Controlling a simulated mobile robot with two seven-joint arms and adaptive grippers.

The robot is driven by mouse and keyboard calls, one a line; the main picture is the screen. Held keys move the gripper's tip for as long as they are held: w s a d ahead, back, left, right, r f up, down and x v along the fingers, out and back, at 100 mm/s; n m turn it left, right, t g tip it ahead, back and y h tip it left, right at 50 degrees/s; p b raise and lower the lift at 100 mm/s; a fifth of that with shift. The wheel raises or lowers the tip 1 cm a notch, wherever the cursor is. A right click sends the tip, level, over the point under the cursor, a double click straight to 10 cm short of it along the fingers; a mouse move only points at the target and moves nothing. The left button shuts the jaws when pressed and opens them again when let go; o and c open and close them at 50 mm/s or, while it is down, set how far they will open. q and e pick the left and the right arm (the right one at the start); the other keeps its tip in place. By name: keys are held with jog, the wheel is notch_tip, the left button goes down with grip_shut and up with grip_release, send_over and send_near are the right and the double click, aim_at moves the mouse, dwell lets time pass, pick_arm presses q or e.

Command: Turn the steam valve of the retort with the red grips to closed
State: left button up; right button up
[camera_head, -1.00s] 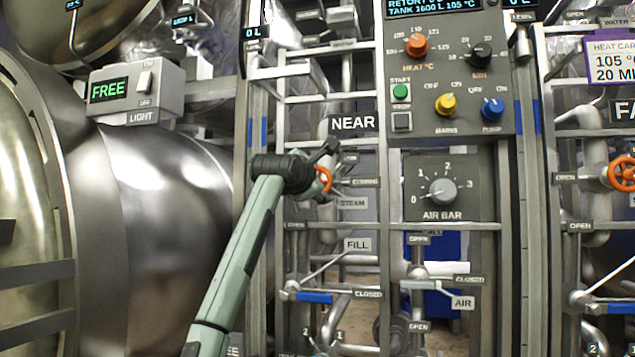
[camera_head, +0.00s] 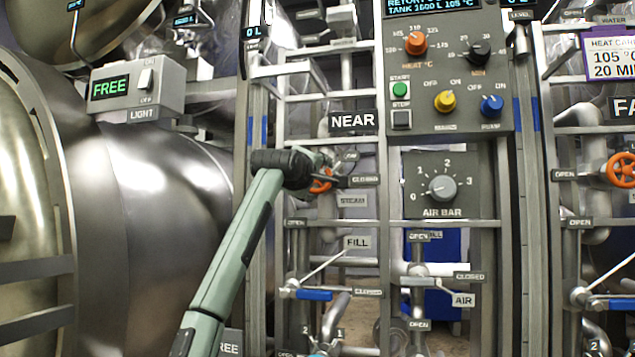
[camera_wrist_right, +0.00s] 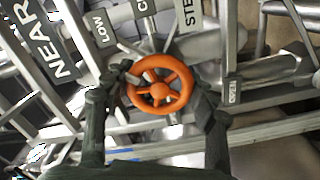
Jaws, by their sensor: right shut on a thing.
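An orange steam handwheel (camera_head: 320,185) sits beside the NEAR sign (camera_head: 352,121), with a STEAM label (camera_head: 352,200) below right of it and a CLOSED label (camera_head: 365,180) to its right. My right gripper (camera_head: 322,172) is at the wheel and partly hides it. In the right wrist view, the fingers of this gripper (camera_wrist_right: 166,92) are shut on the rim of the wheel (camera_wrist_right: 158,90) from two sides. The wheel's spokes and hub show clearly there. No pointer for its position can be made out. My left gripper is not in view.
A control panel (camera_head: 450,75) with knobs stands to the right, above an AIR BAR dial (camera_head: 442,188). FILL and AIR levers are below. A second orange wheel (camera_head: 621,170) is at the far right. Rails and pipes surround the held wheel closely.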

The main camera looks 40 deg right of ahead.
jog(key=m, duration=0.3)
jog(key=shift+f, duration=0.1)
jog(key=m, duration=0.3)
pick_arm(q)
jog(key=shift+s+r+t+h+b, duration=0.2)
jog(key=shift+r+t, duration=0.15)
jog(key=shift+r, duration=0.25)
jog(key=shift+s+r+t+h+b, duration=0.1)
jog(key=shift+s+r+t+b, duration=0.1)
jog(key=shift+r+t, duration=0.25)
pick_arm(e)
jog(key=shift+f+m, duration=0.1)
jog(key=shift+m, duration=1.7)
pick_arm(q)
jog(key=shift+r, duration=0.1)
pick_arm(e)
jog(key=o, duration=1.2)
jog(key=v, duration=1.2)
